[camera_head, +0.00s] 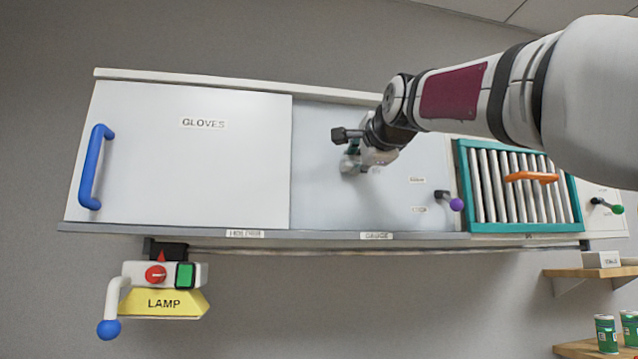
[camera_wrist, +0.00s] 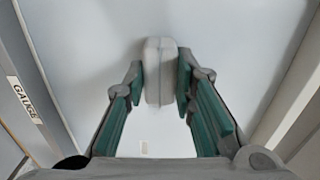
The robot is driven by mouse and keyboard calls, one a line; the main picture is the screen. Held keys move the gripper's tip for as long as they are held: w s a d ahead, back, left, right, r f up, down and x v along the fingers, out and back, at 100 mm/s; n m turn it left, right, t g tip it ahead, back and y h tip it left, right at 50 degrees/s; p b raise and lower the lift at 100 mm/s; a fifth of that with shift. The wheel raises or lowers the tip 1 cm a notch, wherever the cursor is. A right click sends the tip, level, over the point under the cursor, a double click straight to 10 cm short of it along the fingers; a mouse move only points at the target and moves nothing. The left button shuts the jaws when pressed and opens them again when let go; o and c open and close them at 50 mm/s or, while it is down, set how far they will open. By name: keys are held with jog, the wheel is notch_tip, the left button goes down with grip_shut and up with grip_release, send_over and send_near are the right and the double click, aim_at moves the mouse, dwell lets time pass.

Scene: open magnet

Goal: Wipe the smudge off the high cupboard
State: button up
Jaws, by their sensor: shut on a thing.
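The high cupboard (camera_head: 192,165) runs along the wall, with a left door labelled GLOVES and a plain pale middle panel (camera_head: 318,190). My gripper (camera_head: 354,160) is at the middle panel, coming in from the right. In the wrist view, my gripper (camera_wrist: 161,82) is shut on a pale, rounded block (camera_wrist: 160,60), with one teal finger on each side. The block's far end is against or very close to the pale panel; I cannot tell which. I can make out no clear smudge; the block, gripper and shading hide part of the panel.
A blue handle (camera_head: 90,168) sticks out at the left. Right of my gripper are a purple-knobbed lever (camera_head: 449,199) and a teal-framed slatted panel (camera_head: 466,190) with an orange handle (camera_head: 531,177). A yellow LAMP unit (camera_head: 163,303) hangs below left. Green cans (camera_head: 606,335) stand at lower right.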

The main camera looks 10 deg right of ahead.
jog(key=shift+w+d+b, duration=0.1)
jog(key=shift+d+b, duration=1.45)
jog(key=shift+d, duration=3.4)
jog(key=shift+s, duration=2.95)
jog(key=shift+s, duration=0.15)
jog(key=s, duration=0.2)
jog(key=shift+s+p, duration=0.4)
jog(key=shift+a, duration=0.15)
